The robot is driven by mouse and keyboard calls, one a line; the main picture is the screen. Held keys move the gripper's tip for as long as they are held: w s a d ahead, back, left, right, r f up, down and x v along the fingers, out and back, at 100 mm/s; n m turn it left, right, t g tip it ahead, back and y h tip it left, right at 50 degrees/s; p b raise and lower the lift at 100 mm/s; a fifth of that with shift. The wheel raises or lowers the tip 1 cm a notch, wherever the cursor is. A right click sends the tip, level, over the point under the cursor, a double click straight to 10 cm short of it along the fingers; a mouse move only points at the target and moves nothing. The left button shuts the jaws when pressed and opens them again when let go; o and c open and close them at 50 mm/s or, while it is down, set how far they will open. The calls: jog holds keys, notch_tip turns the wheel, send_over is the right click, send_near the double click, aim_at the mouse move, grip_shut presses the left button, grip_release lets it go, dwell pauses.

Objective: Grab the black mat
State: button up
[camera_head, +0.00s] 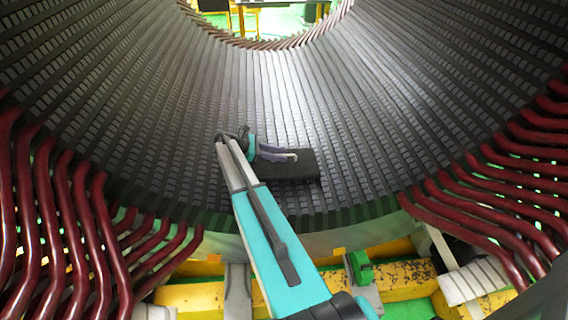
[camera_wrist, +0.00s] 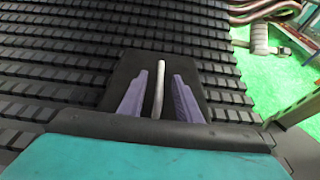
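The black mat (camera_head: 300,168) lies flat on the slotted inner wall of the stator, low in the bore. It also shows in the wrist view (camera_wrist: 133,68), beneath and beyond my fingers. My gripper (camera_head: 285,156) is over the mat in the head view. In the wrist view my gripper (camera_wrist: 161,76) has its two purple fingers apart, pointing at the mat. A thin light-grey rod (camera_wrist: 160,85) runs between the fingers without visibly touching either; I cannot tell what it belongs to. The mat's near part is hidden by my gripper body. Whether the fingers touch the mat is unclear.
Dark slotted stator rows (camera_head: 150,90) curve up around the mat on both sides. Dark red bent bars (camera_head: 85,230) stick out at the front left, and more (camera_head: 490,215) at the front right. A yellow frame (camera_head: 400,275) lies below the front rim.

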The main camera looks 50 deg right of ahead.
jog(key=shift+x, duration=1.2)
jog(key=shift+c, duration=0.4)
grip_shut()
